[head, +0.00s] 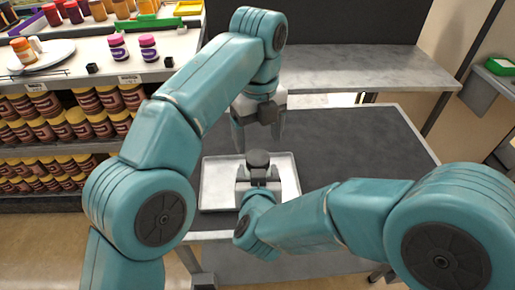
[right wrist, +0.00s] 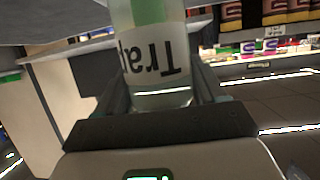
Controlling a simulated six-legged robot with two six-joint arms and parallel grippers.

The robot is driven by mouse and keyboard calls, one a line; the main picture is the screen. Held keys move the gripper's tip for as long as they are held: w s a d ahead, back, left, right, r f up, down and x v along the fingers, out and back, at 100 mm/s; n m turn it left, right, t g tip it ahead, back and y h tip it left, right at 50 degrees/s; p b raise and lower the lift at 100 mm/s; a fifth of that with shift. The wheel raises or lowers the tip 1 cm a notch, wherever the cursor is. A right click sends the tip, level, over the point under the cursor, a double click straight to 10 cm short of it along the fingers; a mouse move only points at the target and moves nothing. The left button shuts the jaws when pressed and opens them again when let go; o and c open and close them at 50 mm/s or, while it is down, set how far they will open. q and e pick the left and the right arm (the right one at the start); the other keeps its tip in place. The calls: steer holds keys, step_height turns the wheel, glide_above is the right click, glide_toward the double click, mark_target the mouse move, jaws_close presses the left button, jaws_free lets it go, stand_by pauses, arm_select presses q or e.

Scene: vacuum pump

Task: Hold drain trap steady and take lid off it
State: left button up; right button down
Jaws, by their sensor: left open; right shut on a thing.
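The drain trap (right wrist: 158,60) is a clear cylinder with a white label reading "Trap", upside down in the right wrist view, and a pale green part beyond the label. My right gripper (right wrist: 160,92) is shut on its body, one finger on each side. In the head view a dark round lid (head: 257,158) sits at the trap's top, between the fingers of my right gripper (head: 258,175), and hides most of the body. My left gripper (head: 258,142) is open and empty, pointing down just behind and above the lid. Their exact gap cannot be told.
A shallow white tray (head: 218,193) lies on the dark-topped table (head: 345,145) beneath the grippers. The table right of the tray is clear. A grey bench (head: 350,72) stands behind. Shelves with several jars (head: 75,120) stand at left.

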mark_target(259, 157)
arm_select(q)
steer(key=shift+f, duration=2.8)
steer(key=shift+c, duration=0.2)
steer(key=shift+s, duration=0.1)
steer(key=c, duration=1)
steer(key=shift+n, duration=1.7)
steer(key=shift+c, duration=0.2)
steer(key=o, duration=1.2)
steer(key=shift+c, duration=0.2)
steer(key=shift+r, duration=0.1)
